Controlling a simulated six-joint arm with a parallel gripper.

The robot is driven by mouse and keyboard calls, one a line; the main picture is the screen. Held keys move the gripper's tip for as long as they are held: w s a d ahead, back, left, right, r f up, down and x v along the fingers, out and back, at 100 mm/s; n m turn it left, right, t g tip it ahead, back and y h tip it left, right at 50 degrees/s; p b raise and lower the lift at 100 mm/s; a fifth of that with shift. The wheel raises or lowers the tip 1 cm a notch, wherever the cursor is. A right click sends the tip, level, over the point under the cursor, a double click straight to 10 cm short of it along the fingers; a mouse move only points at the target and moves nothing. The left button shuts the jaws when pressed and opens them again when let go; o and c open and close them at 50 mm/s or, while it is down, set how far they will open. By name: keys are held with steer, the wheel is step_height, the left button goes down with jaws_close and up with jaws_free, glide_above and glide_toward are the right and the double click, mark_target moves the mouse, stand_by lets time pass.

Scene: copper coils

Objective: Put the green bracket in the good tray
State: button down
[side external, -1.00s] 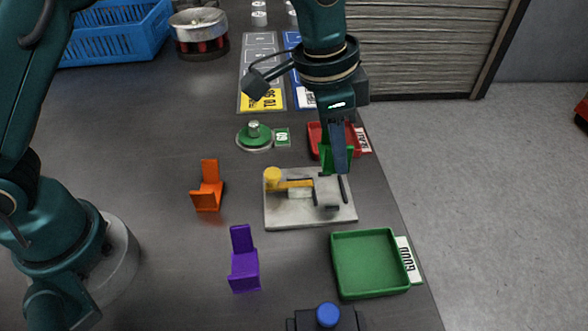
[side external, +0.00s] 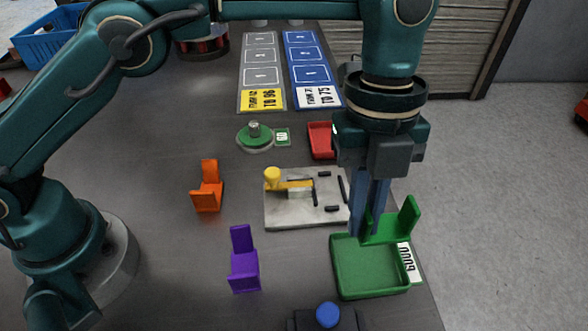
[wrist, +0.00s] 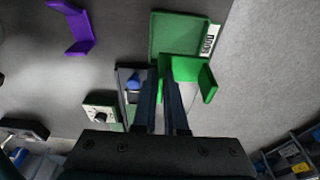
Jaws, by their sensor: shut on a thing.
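The tray's visible floor is empty.
A purple bracket (side external: 244,262) and an orange bracket (side external: 207,190) stand on the dark table to the left. A grey fixture plate with a yellow clamp (side external: 272,178) lies behind the tray. A red tray (side external: 320,140) is farther back. A blue button (side external: 328,315) is at the front.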

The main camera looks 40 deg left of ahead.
steer(key=shift+s+f, duration=0.1)
steer(key=shift+f, duration=3.55)
steer(key=shift+f, duration=0.2)
steer(key=shift+f, duration=0.35)
steer(key=c, duration=0.9)
jaws_free()
steer(key=shift+f, duration=0.1)
